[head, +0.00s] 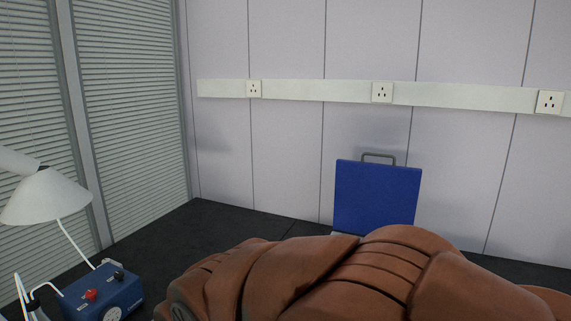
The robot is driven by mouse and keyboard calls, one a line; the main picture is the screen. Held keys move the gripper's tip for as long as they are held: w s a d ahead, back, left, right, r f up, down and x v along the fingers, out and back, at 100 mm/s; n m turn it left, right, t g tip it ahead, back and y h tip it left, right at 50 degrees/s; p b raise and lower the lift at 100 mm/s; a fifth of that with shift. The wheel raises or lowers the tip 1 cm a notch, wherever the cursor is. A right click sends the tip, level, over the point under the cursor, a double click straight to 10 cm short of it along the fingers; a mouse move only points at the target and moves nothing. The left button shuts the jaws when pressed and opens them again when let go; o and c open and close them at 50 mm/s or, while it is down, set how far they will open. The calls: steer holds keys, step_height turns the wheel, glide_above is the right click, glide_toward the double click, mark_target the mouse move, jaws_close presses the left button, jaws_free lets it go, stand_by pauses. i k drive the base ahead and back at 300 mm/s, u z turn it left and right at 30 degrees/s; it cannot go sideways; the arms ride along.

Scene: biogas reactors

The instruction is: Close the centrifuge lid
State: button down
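The centrifuge lid (377,195) is a blue square panel with a grey handle (378,157) on its top edge. It stands raised, nearly upright, in front of the back wall. A small pale part shows at its lower left. The centrifuge body below the lid is hidden behind my large brown arm, which fills the bottom middle and right of the head view. My gripper is not in view, so its state does not show.
A blue box (104,294) with a red knob and a dial stands at the lower left. White tubes and a white cone-shaped piece (45,197) are beside it. The dark bench top (190,238) is clear between box and lid. Wall sockets and window blinds are behind.

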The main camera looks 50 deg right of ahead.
mark_target(369, 197)
steer(key=z, duration=1.65)
steer(key=k, duration=1.3)
steer(key=z, duration=0.3)
steer(key=i, duration=1.85)
steer(key=u, duration=0.75)
